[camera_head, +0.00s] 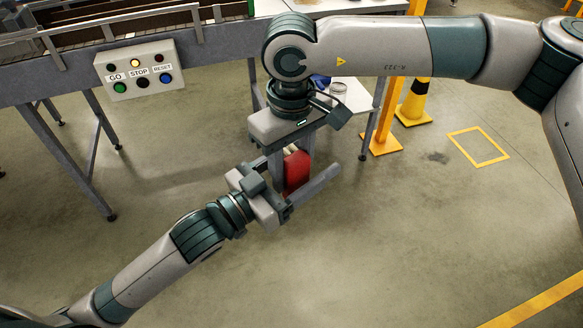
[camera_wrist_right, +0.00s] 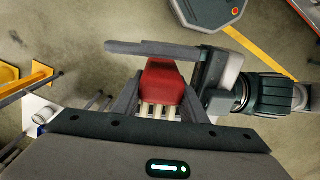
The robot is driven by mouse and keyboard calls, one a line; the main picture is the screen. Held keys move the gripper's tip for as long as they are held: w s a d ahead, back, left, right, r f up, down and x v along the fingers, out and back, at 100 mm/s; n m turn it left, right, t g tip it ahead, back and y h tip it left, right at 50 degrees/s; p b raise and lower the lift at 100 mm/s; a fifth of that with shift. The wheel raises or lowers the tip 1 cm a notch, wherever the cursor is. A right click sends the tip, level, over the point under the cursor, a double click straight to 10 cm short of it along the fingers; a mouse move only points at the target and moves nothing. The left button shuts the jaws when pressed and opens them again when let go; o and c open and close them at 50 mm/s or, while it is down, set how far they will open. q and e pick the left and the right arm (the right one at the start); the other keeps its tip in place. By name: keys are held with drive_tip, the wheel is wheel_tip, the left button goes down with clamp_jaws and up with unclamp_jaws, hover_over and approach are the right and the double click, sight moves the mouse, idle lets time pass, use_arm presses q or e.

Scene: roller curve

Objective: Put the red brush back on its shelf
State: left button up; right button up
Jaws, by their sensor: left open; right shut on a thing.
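The red brush (camera_head: 297,171) is upright between the fingers of my right gripper (camera_head: 288,180), which points down and is shut on it. In the right wrist view the red block (camera_wrist_right: 162,82) sits between the jaws, with pale bristles on the side toward the palm. My left gripper (camera_head: 300,166) reaches in from the lower left. It is open, with its fingers at either side of the brush. I cannot tell whether they touch it. In the wrist view one long left finger (camera_wrist_right: 150,49) passes beyond the brush. I cannot clearly identify its shelf.
A conveyor with a GO, STOP, RESET box (camera_head: 140,70) stands at the left. A white surface (camera_head: 357,97) with a tin (camera_head: 338,88) and a blue thing lies behind my right gripper. A yellow-black bollard (camera_head: 415,102) stands to its right. The floor in front is clear.

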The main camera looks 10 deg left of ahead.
use_arm(q)
drive_tip(key=w+a+f+n+g+y, duration=0.1)
drive_tip(key=w+a+f+y, duration=0.1)
drive_tip(key=f, duration=0.7)
drive_tip(key=w+a+f+n+g+y, duration=0.1)
drive_tip(key=w+a+f+y, duration=0.1)
drive_tip(key=f, duration=0.6)
drive_tip(key=w+a+f+n+y, duration=0.1)
drive_tip(key=w+a+f+y, duration=0.1)
drive_tip(key=f, duration=0.7)
drive_tip(key=s+a+f+n+g+y, duration=0.1)
drive_tip(key=s+a+f+g+y, duration=0.2)
drive_tip(key=f, duration=0.9)
drive_tip(key=s+a+f, duration=0.3)
drive_tip(key=a+f, duration=0.2)
drive_tip(key=f, duration=0.7)
drive_tip(key=s+a+f+n+g+y, duration=0.1)
drive_tip(key=s+a+f+g, duration=0.15)
drive_tip(key=s+f, duration=0.65)
drive_tip(key=s+a+f+g+y, duration=0.1)
drive_tip(key=s+a+f+g, duration=0.15)
drive_tip(key=s+f, duration=0.65)
drive_tip(key=s+f+g, duration=0.2)
drive_tip(key=s+f, duration=0.2)
drive_tip(key=s, duration=0.9)
drive_tip(key=s+f+g+y, duration=0.1)
drive_tip(key=s+f, duration=0.4)
drive_tip(key=s, duration=0.8)
drive_tip(key=shift+f+g, duration=0.25)
drive_tip(key=shift+g, duration=0.15)
